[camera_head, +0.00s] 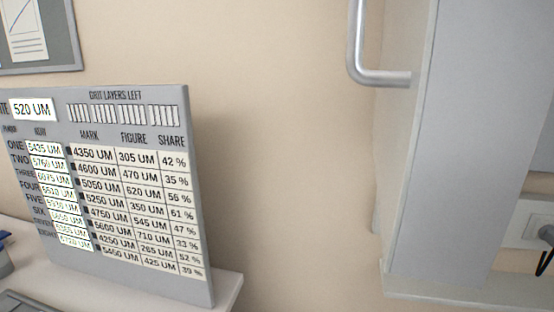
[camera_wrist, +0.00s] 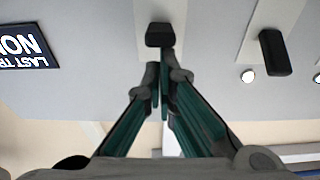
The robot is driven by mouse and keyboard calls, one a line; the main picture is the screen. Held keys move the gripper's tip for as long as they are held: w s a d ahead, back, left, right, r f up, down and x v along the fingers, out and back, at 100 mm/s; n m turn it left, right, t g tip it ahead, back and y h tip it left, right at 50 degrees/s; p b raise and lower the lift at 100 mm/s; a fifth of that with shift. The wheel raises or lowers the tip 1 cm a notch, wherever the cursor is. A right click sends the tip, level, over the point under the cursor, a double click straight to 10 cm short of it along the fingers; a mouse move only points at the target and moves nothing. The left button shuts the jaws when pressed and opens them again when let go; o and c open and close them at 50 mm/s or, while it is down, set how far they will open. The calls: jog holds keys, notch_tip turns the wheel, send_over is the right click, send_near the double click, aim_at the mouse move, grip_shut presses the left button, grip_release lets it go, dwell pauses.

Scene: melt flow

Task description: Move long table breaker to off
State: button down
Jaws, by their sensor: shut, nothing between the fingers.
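In the wrist view, my gripper (camera_wrist: 161,78) is shut with nothing between its fingers. Its tips point at a dark breaker lever (camera_wrist: 160,35) on a light plate, just beyond them; I cannot tell whether they touch. A second dark lever (camera_wrist: 275,52) sits on another light plate to the right. No label for the long table shows, so I cannot tell which lever is its breaker, nor its position. My gripper and the levers do not show in the head view.
A dark sign with upside-down white lettering (camera_wrist: 25,47) is on the grey panel (camera_wrist: 95,70). A round white light (camera_wrist: 247,77) is near the right lever. In the head view, a figures board (camera_head: 190,200) stands left, and a metal handle (camera_head: 356,50) juts out.

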jog(key=shift+w+f+b, duration=0.15)
jog(key=shift+f+b, duration=0.55)
jog(key=shift+b, duration=0.1)
dwell(0.4)
jog(key=shift+r, duration=0.15)
jog(key=r+b+v, duration=0.1)
jog(key=b+v, duration=0.1)
jog(key=v, duration=0.5)
dwell(0.9)
dwell(0.5)
